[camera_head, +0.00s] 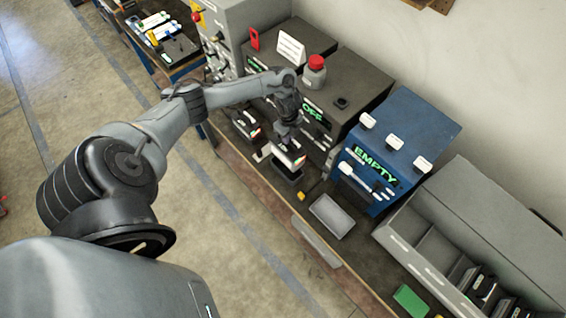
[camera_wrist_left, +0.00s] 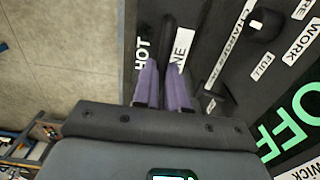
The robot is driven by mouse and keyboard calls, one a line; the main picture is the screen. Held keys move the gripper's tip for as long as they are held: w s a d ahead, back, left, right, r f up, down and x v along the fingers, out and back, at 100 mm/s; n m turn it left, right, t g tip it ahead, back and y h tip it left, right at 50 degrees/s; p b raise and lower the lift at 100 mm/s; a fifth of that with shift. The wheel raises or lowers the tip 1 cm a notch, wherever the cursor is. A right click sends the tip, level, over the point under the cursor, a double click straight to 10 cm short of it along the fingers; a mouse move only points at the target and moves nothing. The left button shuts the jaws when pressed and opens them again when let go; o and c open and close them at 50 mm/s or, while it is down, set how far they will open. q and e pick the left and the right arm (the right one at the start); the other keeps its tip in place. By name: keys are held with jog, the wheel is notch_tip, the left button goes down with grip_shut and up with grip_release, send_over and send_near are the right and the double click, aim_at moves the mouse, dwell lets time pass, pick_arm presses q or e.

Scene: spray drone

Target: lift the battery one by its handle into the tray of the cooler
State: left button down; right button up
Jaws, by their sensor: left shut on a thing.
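My left gripper (camera_head: 286,138) is shut on the dark handle of battery one (camera_head: 290,157), at the front of the dark machine with the green OFF display (camera_head: 313,113), apparently the cooler. In the left wrist view, the purple fingers (camera_wrist_left: 164,88) close around the handle, between labels reading HOT and ONE on the battery top (camera_wrist_left: 143,50). A black tray (camera_head: 289,175) shows just below the battery; I cannot tell whether the battery touches it. My right gripper is in neither view.
A blue machine reading EMPTY (camera_head: 374,165) stands to the right. Another tray with dark and white contents (camera_head: 245,124) is left of the gripper. A grey rack (camera_head: 440,240) stands farther right.

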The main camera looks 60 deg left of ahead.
pick_arm(q)
jog(key=shift+w+r, duration=0.1)
jog(key=shift+r, duration=2.8)
jog(key=shift+a+r+n, duration=0.1)
jog(key=shift+n, duration=0.4)
